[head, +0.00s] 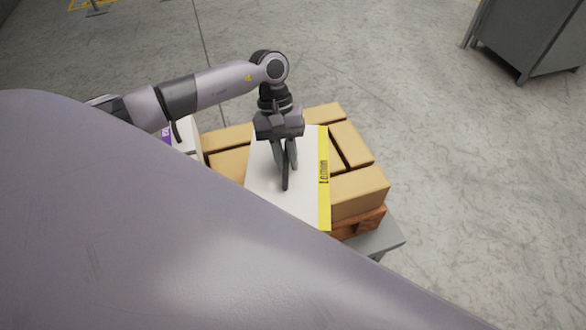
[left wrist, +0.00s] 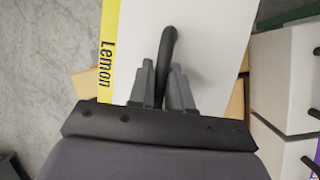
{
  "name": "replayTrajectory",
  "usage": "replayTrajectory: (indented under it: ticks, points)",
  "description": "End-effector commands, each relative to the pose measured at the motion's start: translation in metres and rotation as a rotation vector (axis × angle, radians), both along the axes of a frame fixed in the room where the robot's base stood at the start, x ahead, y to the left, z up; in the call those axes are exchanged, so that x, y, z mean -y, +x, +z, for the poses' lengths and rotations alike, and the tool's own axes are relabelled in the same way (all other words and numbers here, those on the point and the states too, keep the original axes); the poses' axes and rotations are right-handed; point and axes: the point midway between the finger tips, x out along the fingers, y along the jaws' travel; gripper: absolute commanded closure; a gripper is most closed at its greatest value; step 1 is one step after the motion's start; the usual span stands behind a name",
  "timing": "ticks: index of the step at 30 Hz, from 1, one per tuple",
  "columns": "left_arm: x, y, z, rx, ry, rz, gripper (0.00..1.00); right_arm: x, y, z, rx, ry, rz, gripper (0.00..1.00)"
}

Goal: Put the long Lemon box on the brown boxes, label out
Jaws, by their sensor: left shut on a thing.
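The long Lemon box (head: 308,190) is white with a yellow strip along one long edge that reads "Lemon". In the head view it lies over the brown boxes (head: 360,188), with the yellow strip toward the right. I cannot tell whether it rests on them or hangs just above. My left gripper (head: 286,178) is over the box's middle, shut on its dark handle. In the left wrist view the fingers (left wrist: 168,85) close around the handle, and the box (left wrist: 212,35) shows the label on its left. My right gripper is not in view.
White boxes with dark handles (left wrist: 282,85) stand beside the stack. A grey cabinet (head: 530,35) is at the far right. Open concrete floor lies right of the stack.

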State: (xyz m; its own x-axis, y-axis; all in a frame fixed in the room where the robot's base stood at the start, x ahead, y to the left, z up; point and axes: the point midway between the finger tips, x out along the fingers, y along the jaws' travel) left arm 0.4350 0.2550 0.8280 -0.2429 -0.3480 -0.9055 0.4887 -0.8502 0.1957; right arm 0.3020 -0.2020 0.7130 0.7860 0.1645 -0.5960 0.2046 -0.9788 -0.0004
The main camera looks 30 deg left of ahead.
Motion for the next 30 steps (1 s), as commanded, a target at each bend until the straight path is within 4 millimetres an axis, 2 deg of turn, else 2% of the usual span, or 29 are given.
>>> replayTrajectory:
  ticks: [3, 12, 21, 30]
  points:
    - [-0.021, 0.022, 0.016, 0.008, -0.004, 0.2, 1.0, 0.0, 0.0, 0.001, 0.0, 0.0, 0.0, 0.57]
    - [-0.072, 0.065, 0.051, 0.01, -0.008, 0.693, 1.0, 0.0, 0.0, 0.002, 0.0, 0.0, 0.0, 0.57]
    - [-0.121, 0.096, 0.088, 0.013, -0.01, 1.124, 1.0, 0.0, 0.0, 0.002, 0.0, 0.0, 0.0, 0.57]
    - [-0.169, 0.118, 0.127, 0.013, -0.012, 1.522, 1.0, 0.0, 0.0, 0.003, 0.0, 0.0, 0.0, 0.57]
